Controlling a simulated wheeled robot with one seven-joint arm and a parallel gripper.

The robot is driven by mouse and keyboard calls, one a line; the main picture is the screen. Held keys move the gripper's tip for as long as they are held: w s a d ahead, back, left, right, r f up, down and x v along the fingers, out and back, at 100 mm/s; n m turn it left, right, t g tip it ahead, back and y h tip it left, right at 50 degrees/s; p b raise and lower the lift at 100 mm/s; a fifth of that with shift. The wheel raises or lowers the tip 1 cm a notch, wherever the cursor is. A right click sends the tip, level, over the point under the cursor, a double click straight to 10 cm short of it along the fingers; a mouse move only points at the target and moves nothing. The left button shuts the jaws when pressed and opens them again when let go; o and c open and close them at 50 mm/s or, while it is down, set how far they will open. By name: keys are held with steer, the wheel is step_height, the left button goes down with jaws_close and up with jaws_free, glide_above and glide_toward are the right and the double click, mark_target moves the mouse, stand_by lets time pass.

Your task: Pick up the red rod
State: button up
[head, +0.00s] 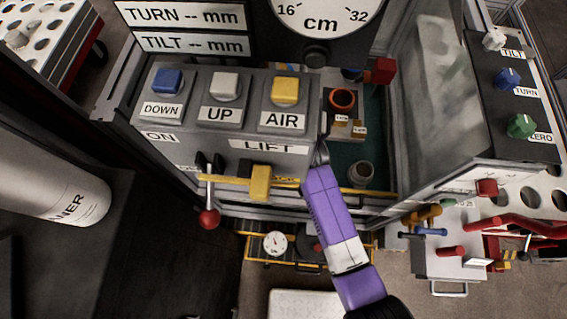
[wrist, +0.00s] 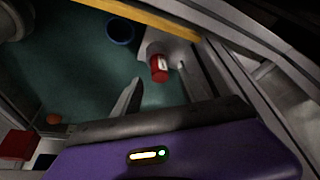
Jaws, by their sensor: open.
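In the wrist view a short red rod (wrist: 159,67) with a pale label stands on or beside a grey piece inside the gantry enclosure. My gripper (wrist: 162,82) is open, with its grey fingers on either side of the rod in the picture; the rod appears beyond them, and I cannot tell the gap. In the head view my purple arm reaches in at the enclosure front, and my gripper (head: 320,156) is partly hidden behind the control panel. The rod cannot be made out in the head view, where panel and arm block that spot.
The LIFT panel (head: 235,140) is just left of my arm. A yellow bar (head: 360,190) crosses the enclosure front. Inside are a grey cup (head: 361,173), an orange-rimmed cup (head: 342,99) and a red block (head: 383,70). A cart with red tools (head: 452,252) is at right.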

steer(key=shift+x, duration=1.8)
steer(key=shift+c, duration=0.4)
jaws_close()
steer(key=shift+r, duration=0.1)
